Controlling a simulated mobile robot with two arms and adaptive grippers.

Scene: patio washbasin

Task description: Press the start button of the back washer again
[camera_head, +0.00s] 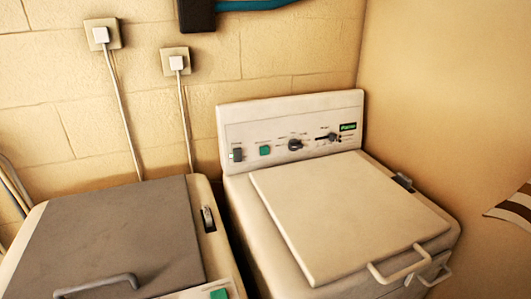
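A cream washer (255,215) stands at the right against the block wall, and its raised rear panel faces me. On that panel are a green square button (265,150), a dark switch (237,154) at the left, a round black knob (295,144), a slider (327,137) and a green label (348,127). Its cream lid (345,215) is down, with a handle (395,265) at the front. A second washer with a grey lid (110,235) stands at the left, with a green button (218,293) at its front corner. Neither gripper is in view.
Two wall sockets with plugs (101,35) (177,63) have cables hanging behind the washers. A dark box (197,15) and blue hose (255,4) are at the top. A plain wall (450,100) closes the right side, with a brown-and-white striped cloth-like item (513,208).

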